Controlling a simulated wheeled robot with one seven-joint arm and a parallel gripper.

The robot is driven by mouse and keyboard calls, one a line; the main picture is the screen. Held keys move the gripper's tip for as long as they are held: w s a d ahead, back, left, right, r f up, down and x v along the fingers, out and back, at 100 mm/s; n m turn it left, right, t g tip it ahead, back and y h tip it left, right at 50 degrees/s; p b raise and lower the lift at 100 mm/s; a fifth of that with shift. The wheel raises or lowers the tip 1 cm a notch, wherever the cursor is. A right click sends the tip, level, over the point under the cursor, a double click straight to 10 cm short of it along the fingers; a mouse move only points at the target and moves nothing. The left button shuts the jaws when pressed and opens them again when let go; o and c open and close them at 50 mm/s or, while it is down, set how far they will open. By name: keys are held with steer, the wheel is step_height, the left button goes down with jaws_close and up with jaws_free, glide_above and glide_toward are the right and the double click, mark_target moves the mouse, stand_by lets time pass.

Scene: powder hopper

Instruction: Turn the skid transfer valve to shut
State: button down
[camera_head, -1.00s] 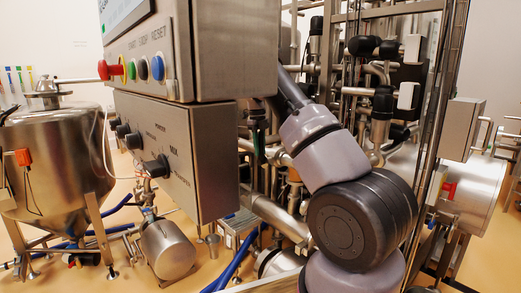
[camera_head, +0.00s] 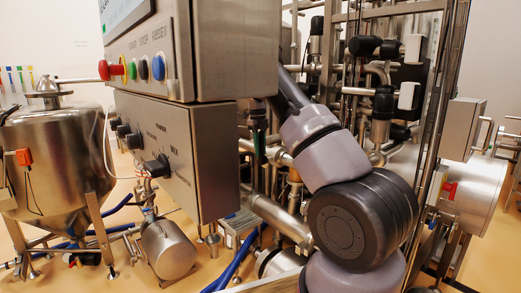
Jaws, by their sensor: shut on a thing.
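My arm rises from the bottom right, and its forearm runs up and left until it passes behind the steel control box (camera_head: 232,50). My gripper is hidden behind that box, so its jaws and whatever they touch do not show. The pipe skid (camera_head: 383,100) stands behind my arm, with steel pipes and black fittings. I cannot tell which part of it is the transfer valve. A small red handle (camera_head: 449,189) shows at the right, beside a steel drum.
The control box has red, green, black and blue buttons, with a lower knob panel (camera_head: 215,160) under it. A steel hopper (camera_head: 58,165) stands at the left. A motor (camera_head: 168,249) and blue hoses (camera_head: 238,262) lie low in front. Bare floor shows at the bottom left.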

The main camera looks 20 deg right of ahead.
steer(key=shift+w+a, duration=0.1)
steer(key=shift+w, duration=0.05)
steer(key=c, duration=0.7)
jaws_free()
steer(key=shift+w, duration=0.1)
step_height(320, 180, up, 11)
steer(key=w, duration=0.1)
steer(key=shift+a+f, duration=0.15)
steer(key=shift+a, duration=0.05)
